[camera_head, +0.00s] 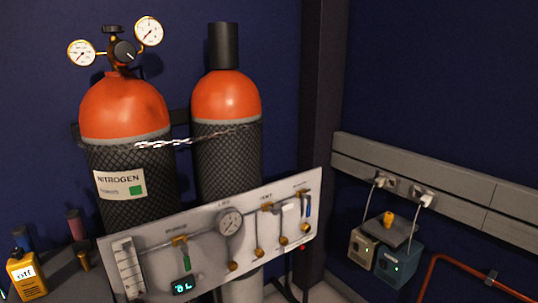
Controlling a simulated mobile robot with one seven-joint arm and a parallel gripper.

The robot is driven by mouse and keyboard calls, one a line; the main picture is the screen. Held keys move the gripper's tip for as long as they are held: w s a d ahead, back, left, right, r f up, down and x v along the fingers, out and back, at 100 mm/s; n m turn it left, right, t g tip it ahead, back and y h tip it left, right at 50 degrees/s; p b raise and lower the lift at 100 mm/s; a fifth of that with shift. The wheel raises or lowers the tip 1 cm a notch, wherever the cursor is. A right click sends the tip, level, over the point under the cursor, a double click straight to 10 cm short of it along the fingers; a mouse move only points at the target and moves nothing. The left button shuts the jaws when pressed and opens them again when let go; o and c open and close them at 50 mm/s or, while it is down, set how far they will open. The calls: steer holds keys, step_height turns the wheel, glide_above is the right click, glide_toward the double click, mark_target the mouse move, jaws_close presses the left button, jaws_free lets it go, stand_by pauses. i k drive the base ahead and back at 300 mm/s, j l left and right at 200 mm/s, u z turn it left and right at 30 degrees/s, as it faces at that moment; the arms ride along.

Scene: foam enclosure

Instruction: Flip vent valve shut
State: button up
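A pale valve panel (210,262) stands in front of two gas cylinders. A small label that seems to read VENT is on its right half. Below the label is a brass valve (267,208), the vent valve as far as I can tell. A pale handle (288,206) seems to reach right from it, roughly along the pipe, but it is too small to be sure. A green handle (186,258) hangs down from the brass purge valve (180,240) to the left. A blue handle (308,206) hangs at the panel's right end. My gripper is not in view.
A round gauge (230,222) sits mid-panel, with a flow tube (128,268) at left. The orange-topped nitrogen cylinder (125,105) and a second cylinder (226,95) are chained behind. A yellow device (26,275) stands lower left. Two small boxes (385,252) are at right.

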mark_target(275, 212)
steer(key=i+l+z, duration=0.1)
steer(key=i+z, duration=0.35)
steer(key=z, duration=0.25)
steer(key=i+z, duration=0.35)
steer(key=k, duration=0.1)
